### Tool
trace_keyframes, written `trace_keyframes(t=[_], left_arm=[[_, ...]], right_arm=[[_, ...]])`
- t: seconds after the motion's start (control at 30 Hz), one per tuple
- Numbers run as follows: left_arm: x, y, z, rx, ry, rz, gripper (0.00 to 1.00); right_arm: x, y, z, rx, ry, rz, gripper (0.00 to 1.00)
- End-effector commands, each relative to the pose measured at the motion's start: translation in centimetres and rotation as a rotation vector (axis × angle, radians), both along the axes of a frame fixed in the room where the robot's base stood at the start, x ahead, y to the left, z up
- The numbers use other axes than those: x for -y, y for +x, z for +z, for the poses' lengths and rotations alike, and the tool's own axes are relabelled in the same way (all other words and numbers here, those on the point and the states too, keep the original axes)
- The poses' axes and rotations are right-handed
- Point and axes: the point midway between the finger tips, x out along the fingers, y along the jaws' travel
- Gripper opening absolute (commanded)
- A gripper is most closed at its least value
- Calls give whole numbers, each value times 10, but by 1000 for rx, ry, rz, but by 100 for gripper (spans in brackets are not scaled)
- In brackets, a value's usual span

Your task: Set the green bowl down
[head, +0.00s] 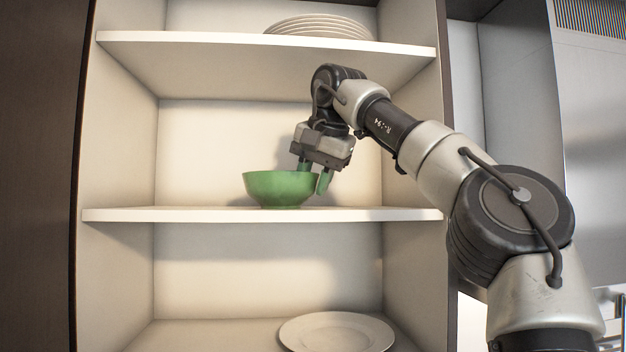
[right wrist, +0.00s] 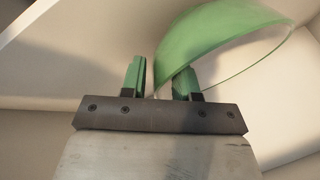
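The green bowl (head: 280,188) appears upright on the middle shelf (head: 160,214) of the cabinet, near its front edge. My right gripper (head: 314,178) points down at the bowl's right side, one finger over the inside of the rim and the other outside it. In the right wrist view the bowl (right wrist: 215,35) fills the upper right. There the fingers of my right gripper (right wrist: 160,78) stand apart, with a gap between the left finger and the bowl wall. The bowl's contact with the shelf is partly in shadow. My left gripper is not in view.
A stack of plates (head: 320,27) stands on the upper shelf (head: 230,40), above my right wrist. A single plate (head: 336,332) lies on the lower shelf. The middle shelf is clear left of the bowl. The cabinet's right wall (head: 412,150) is close to my arm.

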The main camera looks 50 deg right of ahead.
Motion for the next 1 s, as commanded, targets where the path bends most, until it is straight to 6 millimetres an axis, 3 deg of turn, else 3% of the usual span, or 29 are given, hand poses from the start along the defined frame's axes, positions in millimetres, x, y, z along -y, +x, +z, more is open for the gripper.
trace_keyframes(t=[0.27,0.67,0.8,1.0], left_arm=[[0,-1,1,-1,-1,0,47],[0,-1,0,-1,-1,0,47],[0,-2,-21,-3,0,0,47],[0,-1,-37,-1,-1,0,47]], right_arm=[[0,0,2,1,-1,0,30],[-5,-14,27,2,2,3,30],[-15,-48,24,6,-3,0,30],[-30,-92,25,4,-3,0,30]])
